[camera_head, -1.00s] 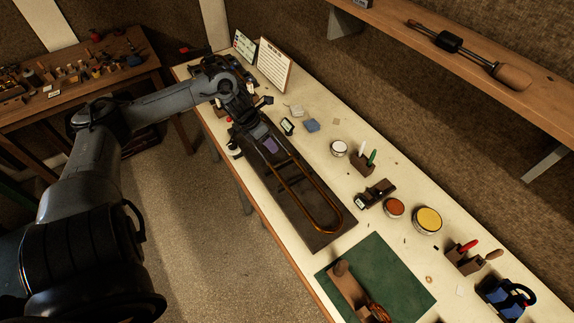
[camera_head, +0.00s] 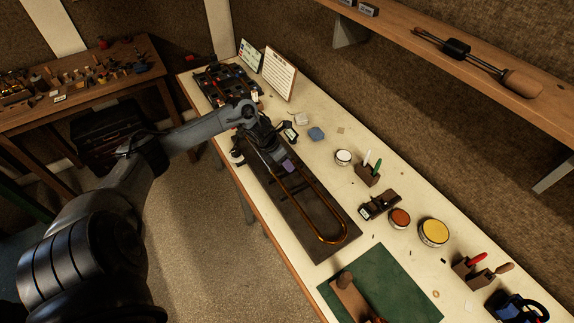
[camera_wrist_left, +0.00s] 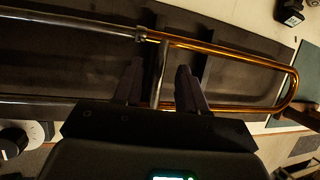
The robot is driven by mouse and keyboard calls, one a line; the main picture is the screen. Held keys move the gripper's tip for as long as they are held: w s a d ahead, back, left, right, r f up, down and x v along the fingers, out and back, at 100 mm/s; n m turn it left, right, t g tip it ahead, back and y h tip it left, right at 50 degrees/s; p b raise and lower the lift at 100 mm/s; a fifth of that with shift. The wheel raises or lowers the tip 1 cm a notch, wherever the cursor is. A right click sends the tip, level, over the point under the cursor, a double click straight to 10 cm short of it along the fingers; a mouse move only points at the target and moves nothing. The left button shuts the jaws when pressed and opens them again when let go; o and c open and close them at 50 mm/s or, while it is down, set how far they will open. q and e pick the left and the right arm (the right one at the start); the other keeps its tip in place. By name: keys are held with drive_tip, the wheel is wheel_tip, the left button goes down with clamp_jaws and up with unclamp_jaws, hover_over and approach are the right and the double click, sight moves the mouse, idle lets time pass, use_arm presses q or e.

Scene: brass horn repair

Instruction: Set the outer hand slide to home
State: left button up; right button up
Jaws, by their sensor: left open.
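The outer hand slide (camera_head: 318,205) is a long brass-coloured U of tube lying on a dark board (camera_head: 290,222). Its rounded bow points toward the green mat. In the left wrist view the slide (camera_wrist_left: 290,88) runs across the picture, with silvery tubes continuing to the left. My left gripper (camera_head: 279,156) is over the end of the slide away from the bow. In the left wrist view its dark fingers (camera_wrist_left: 158,72) are open, one on each side of a metal cross brace (camera_wrist_left: 160,75), with gaps visible. The gripper and wrist hide part of the slide. My right gripper does not show.
A green mat (camera_head: 395,280) with a wooden tool lies beyond the bow. Tins, including a yellow one (camera_head: 433,232), and small tool blocks line the wall side of the bench. A white card stand (camera_head: 279,73) stands at the far end.

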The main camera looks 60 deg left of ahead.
use_arm(q)
drive_tip(key=shift+x, duration=0.8)
clamp_jaws()
